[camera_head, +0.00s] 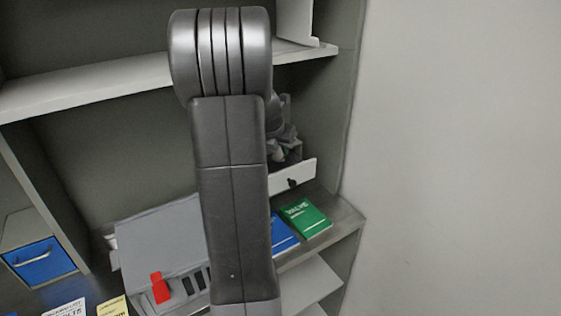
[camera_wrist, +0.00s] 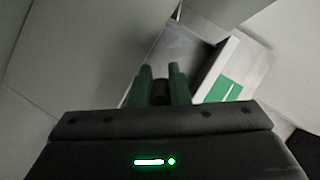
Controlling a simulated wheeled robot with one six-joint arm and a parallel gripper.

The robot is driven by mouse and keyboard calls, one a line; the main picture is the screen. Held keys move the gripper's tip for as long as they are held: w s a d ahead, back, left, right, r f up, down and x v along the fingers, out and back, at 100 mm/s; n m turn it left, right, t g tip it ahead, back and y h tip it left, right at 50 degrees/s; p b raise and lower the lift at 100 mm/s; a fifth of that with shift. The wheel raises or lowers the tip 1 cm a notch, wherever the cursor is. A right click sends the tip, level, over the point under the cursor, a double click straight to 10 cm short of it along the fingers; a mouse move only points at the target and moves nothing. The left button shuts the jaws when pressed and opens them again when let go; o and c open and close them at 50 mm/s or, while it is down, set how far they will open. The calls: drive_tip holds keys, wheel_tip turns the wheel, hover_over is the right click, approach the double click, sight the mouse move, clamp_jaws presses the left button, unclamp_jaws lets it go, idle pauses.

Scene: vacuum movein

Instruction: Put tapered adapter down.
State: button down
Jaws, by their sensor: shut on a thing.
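In the wrist view, my gripper (camera_wrist: 160,76) shows as two green fingers close together. They are shut on a small dark piece (camera_wrist: 161,93), which I take to be the tapered adapter. Only a little of it shows between the fingers, so its shape and tilt cannot be told. In the head view my own arm covers the middle of the picture, and neither the adapter nor the fingertips can be made out clearly.
The shelf unit has an upper shelf (camera_head: 95,82) and a lower shelf. A grey case (camera_head: 160,236) with a red latch, a green book (camera_head: 306,218), a blue book (camera_head: 283,234) and a white-fronted drawer (camera_head: 303,176) are there. A blue drawer (camera_head: 42,262) stands left. A wall bounds the right.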

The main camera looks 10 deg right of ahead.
drive_tip(key=f, duration=0.6)
drive_tip(key=shift+s+f+b, duration=0.2)
drive_tip(key=shift+f+b, duration=0.1)
drive_tip(key=shift+w+d+f, duration=0.1)
drive_tip(key=shift+w+f, duration=0.1)
drive_tip(key=shift+w, duration=0.3)
drive_tip(key=c, duration=1.8)
unclamp_jaws()
drive_tip(key=shift+f, duration=0.2)
drive_tip(key=shift+o, duration=0.8)
drive_tip(key=shift+r, duration=0.1)
